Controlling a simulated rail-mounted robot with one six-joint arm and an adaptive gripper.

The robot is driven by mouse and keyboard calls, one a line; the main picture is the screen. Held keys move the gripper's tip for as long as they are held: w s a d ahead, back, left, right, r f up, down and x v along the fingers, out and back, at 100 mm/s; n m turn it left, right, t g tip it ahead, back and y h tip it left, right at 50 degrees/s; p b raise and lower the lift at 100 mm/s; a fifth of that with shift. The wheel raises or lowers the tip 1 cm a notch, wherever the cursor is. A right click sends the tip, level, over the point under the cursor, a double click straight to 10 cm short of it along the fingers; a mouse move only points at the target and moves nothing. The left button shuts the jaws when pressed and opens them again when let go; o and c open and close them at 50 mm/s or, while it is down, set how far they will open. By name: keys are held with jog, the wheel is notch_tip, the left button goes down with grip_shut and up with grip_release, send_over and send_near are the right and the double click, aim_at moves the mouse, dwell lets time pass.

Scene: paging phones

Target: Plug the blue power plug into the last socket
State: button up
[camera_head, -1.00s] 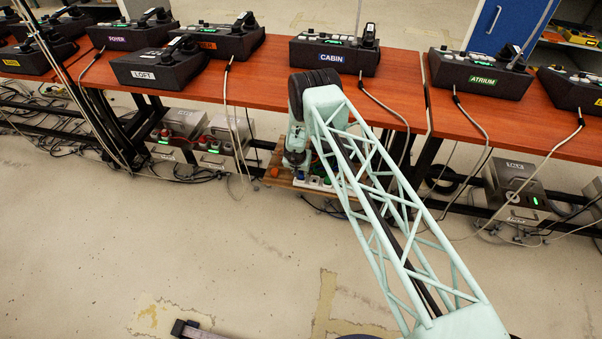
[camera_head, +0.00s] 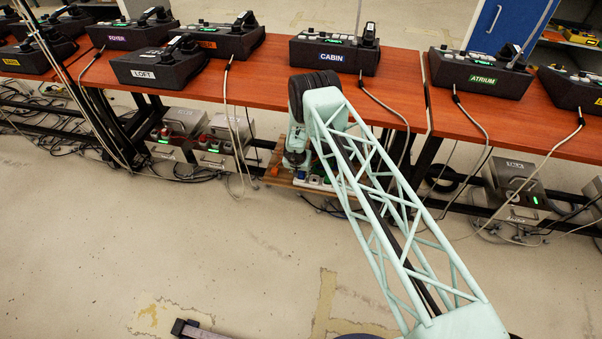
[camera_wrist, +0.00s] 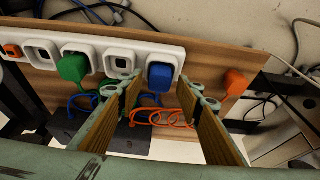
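The blue power plug (camera_wrist: 161,76) sits at the rightmost socket (camera_wrist: 160,58) of a white power strip (camera_wrist: 96,42) in the wrist view. It covers most of that socket's face, and its exact depth cannot be told. A blue cord runs below it. My gripper (camera_wrist: 163,86) is open, with one finger on each side of the blue plug and visible gaps between. In the head view, my gripper (camera_head: 293,160) is low over the strip (camera_head: 316,182), and my arm hides part of it.
A green plug (camera_wrist: 75,68) sits in the strip, with an empty-looking socket (camera_wrist: 118,62) between it and the blue plug. An orange plug (camera_wrist: 235,83) is on the wooden board (camera_wrist: 215,58) to the right. The red-brown table (camera_head: 270,85) overhangs the area, and loose cables lie around.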

jog(key=shift+s+r, duration=0.1)
dwell(0.4)
jog(key=shift+v, duration=5.85)
